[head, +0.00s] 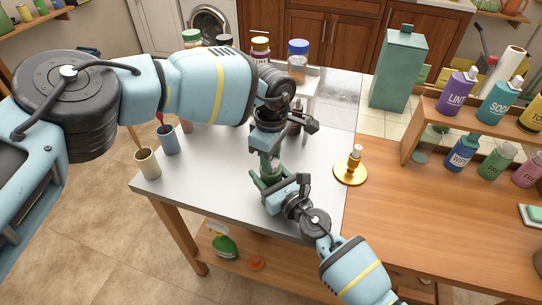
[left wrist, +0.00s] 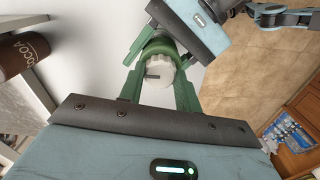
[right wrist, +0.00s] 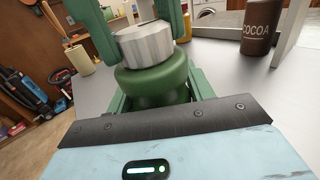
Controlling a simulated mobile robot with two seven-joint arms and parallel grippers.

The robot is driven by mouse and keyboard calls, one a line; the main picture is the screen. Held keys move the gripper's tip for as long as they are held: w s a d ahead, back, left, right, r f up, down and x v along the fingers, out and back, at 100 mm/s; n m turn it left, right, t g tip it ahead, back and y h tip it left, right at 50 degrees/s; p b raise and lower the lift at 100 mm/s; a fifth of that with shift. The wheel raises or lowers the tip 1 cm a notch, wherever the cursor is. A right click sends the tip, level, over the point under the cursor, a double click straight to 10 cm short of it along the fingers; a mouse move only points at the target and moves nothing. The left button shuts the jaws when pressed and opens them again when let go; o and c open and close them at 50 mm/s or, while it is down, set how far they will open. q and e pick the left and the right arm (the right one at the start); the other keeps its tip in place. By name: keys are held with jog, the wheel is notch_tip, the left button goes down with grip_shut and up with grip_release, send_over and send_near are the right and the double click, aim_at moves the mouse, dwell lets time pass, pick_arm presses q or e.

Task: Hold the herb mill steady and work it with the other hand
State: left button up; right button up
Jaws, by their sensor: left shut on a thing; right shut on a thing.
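The herb mill (head: 271,171) stands upright over the grey table, mostly hidden by my grippers in the head view. It has a green rounded body (right wrist: 155,86) and a pale ridged top (right wrist: 146,45). My left gripper (head: 268,163) comes from above and is shut on the ridged top; in the left wrist view its green fingers lie on both sides of the top (left wrist: 160,73). My right gripper (head: 266,182) comes from the front right, lower down, and is shut on the green body. Whether the base touches the table is hidden.
A round gold tray (head: 342,178) with a small bottle is right of the mill. Two cups (head: 147,163) stand at the table's left edge. Jars and a white stand (head: 311,88) are behind, with a cocoa tin (right wrist: 257,28). A wooden shelf (head: 465,117) with bottles is at the right.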

pick_arm(q)
jog(key=n, duration=0.6)
jog(key=shift+n, duration=0.4)
jog(key=n, duration=1.2)
jog(key=shift+n, duration=0.3)
jog(key=n, duration=0.6)
jog(key=shift+n, duration=0.3)
jog(key=o, duration=1)
